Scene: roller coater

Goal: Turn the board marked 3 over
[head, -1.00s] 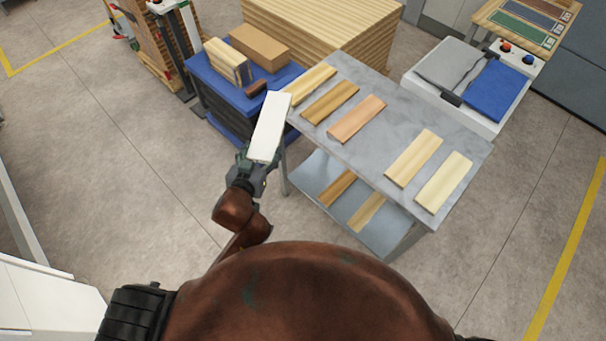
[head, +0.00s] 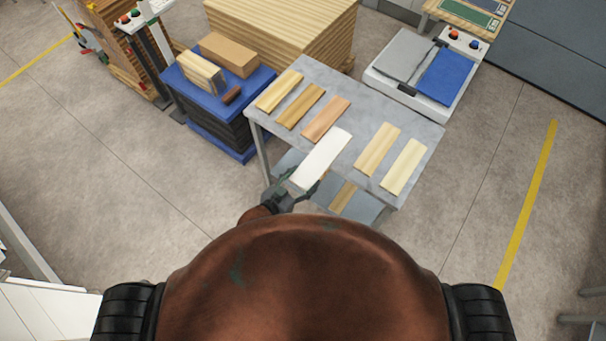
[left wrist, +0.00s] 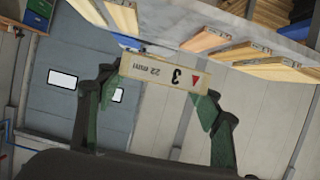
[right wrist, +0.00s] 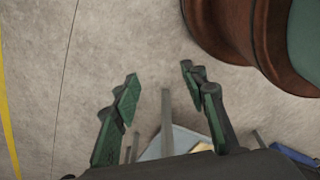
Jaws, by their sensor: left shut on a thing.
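The board marked 3 (head: 322,157) shows a white upper face in the head view. Its near end, with an upside-down "3", "22 mm" and a red triangle, faces the left wrist camera (left wrist: 165,72). My left gripper (head: 298,187) is shut on this near end, one finger on each side, also seen in the left wrist view (left wrist: 160,95). The board's far part overlaps the table's front edge, in line with a gap in the row of boards; whether it touches the table I cannot tell. My right gripper (right wrist: 160,85) is open and empty above the floor.
The grey table (head: 398,129) bears three boards left of the gap, the nearest being a pinkish one (head: 326,119), and two right of it, the nearer a pale one (head: 377,149). More boards lie on its lower shelf (head: 364,207). A blue-topped stand (head: 209,93) is at left.

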